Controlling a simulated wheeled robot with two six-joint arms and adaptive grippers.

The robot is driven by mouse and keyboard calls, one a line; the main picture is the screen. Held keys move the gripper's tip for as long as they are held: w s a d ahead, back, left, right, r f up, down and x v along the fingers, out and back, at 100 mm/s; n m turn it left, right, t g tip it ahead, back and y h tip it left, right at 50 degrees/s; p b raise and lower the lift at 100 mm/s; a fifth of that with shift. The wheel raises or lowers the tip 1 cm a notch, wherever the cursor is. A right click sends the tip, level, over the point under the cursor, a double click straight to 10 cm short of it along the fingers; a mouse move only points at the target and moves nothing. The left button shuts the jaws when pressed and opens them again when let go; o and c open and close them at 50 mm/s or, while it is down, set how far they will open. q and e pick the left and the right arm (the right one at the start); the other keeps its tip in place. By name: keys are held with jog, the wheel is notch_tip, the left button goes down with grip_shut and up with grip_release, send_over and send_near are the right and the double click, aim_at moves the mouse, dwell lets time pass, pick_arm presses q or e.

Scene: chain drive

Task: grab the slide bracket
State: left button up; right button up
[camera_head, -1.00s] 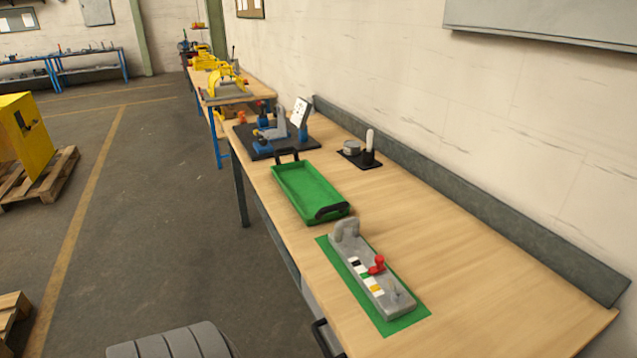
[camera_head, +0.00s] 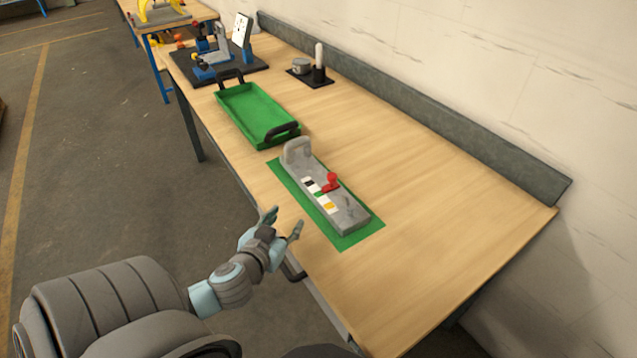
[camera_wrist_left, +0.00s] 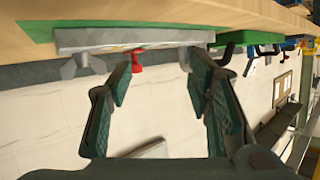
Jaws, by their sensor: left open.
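The long grey slide bracket (camera_head: 325,195) lies on a green mat (camera_head: 352,240) near the table's front edge. It has a rounded upright at its far end, a red knob (camera_head: 331,181), coloured squares and a small wing-shaped piece at its near end. My left gripper (camera_head: 282,222) is open and empty, beside the mat at the table edge, apart from the bracket. In the left wrist view, which is upside down, the bracket (camera_wrist_left: 100,40) shows beyond the open fingers (camera_wrist_left: 160,65), with the red knob between them. My right gripper is out of view.
A green tray (camera_head: 247,112) with dark handles stands beyond the bracket. Further back are a black board (camera_head: 185,68) with blue fixtures and a small black stand (camera_head: 318,76). The wooden table (camera_head: 440,210) is clear to the right, up to a grey back rail (camera_head: 440,122).

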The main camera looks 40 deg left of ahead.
aim_at(329, 178)
pick_arm(q)
jog(key=w+t+h+p, duration=0.1)
jog(key=w, duration=0.3)
jog(key=w+r+m+t+h+p, duration=0.1)
jog(key=w, duration=0.4)
jog(key=w+h+p, duration=0.1)
jog(key=w, duration=0.4)
jog(key=shift+a+r+m+t, duration=0.25)
jog(key=shift+m+t, duration=0.05)
jog(key=shift+t, duration=0.1)
jog(key=b+x, duration=0.2)
jog(key=x, duration=0.1)
jog(key=shift+w+a+f+b, duration=0.2)
jog(key=shift+f+b, duration=0.1)
jog(key=shift+f, duration=0.1)
jog(key=shift+w+d, duration=0.1)
jog(key=shift+w, duration=0.2)
jog(key=shift+w+r, duration=0.15)
grip_shut()
jog(key=shift+r, duration=0.15)
